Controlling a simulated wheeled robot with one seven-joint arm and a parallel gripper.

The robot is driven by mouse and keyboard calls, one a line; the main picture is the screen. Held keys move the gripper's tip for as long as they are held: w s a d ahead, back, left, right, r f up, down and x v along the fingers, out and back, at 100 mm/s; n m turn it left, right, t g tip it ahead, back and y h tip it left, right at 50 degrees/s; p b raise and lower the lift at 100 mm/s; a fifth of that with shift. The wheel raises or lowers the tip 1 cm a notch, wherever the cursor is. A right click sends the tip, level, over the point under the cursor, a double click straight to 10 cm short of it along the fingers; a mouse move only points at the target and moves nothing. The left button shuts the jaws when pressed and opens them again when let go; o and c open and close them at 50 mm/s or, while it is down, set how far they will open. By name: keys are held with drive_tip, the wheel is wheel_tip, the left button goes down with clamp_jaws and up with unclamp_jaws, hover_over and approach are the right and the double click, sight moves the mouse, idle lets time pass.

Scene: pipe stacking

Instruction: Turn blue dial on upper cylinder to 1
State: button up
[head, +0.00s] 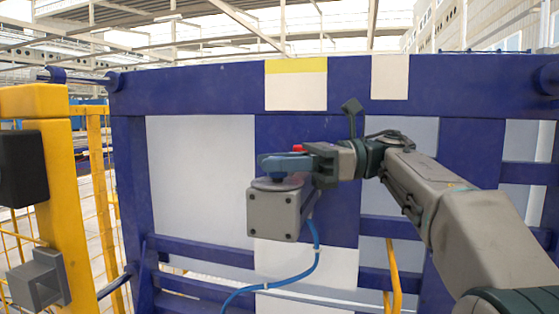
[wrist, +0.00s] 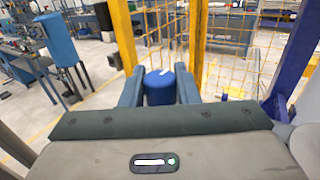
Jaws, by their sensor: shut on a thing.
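The blue dial (head: 275,181) sits on top of a grey box (head: 272,213) with bolts on its front face, mounted at the blue frame. My gripper (head: 277,163) reaches in from the right and has its fingers around the dial. In the wrist view, the dial (wrist: 159,90) is a blue cylinder between my two blue-grey fingers (wrist: 160,86), with a short slanted white mark on its top near the far edge. My gripper is shut on the dial. No numbers around the dial can be read; the fingers and gripper body hide part of it.
A red part (head: 297,148) shows just behind my gripper. A blue cable (head: 316,258) hangs below the box. A yellow post (head: 50,190) with dark and grey fittings stands at the left. The large blue frame (head: 200,92) with pale panels fills the background.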

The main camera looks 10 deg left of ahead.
idle(0.3)
drive_tip(key=o, duration=1)
drive_tip(key=shift+a, duration=0.15)
drive_tip(key=shift+c, duration=0.2)
drive_tip(key=p+v, duration=0.1)
drive_tip(key=v, duration=1.3)
drive_tip(key=shift+p, duration=0.3)
drive_tip(key=shift+a, duration=0.1)
